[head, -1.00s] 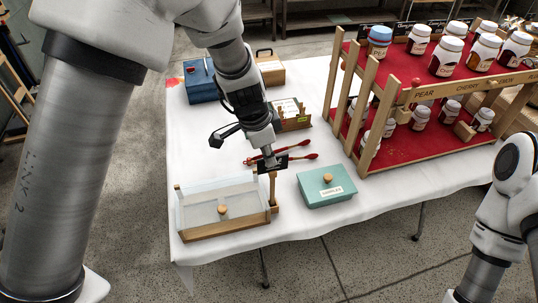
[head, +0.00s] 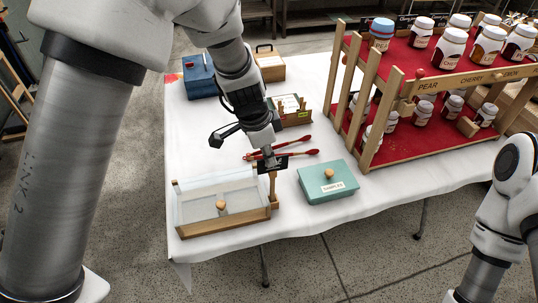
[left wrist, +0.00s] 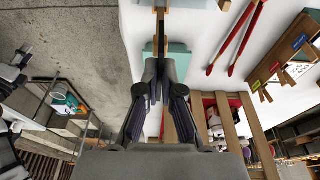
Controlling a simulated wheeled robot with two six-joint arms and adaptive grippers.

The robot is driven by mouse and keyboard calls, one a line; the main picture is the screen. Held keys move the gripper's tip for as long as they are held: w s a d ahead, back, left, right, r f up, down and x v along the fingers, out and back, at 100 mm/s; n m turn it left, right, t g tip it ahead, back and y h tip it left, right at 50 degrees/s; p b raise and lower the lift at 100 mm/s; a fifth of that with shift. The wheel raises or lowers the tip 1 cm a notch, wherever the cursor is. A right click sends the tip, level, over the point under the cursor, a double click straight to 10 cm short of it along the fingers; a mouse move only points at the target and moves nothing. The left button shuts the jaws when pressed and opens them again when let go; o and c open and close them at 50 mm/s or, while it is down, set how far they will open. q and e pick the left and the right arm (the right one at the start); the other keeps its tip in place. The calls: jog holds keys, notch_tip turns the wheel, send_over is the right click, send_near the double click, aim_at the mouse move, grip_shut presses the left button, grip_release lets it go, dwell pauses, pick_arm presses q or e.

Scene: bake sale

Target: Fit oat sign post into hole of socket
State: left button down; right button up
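My left gripper (head: 272,166) is over the right end of the wood-framed clear case (head: 240,222). Its fingers are close together on a slim wooden post (head: 273,188), which I take as the oat sign post; it also shows between the fingertips in the left wrist view (left wrist: 160,34). The post looks about upright beside the case's back right corner. No oat lettering is readable. The socket and its hole cannot be made out, so I cannot tell whether the post's lower end is in it. My right gripper is out of view; only my right arm shows.
A teal samples box (head: 328,183) stands close on the right. Red-handled tongs (head: 300,154) lie behind the gripper. A small sign rack (head: 290,112), a blue box (head: 199,76) and a jar shelf (head: 400,150) stand farther back. The table front is clear.

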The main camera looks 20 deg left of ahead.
pick_arm(q)
jog(key=shift+f+b, duration=0.4)
jog(key=shift+f, duration=0.1)
jog(key=c, duration=1.2)
grip_release()
jog(key=shift+r, duration=0.1)
jog(key=shift+c, duration=0.2)
jog(key=v, duration=1.2)
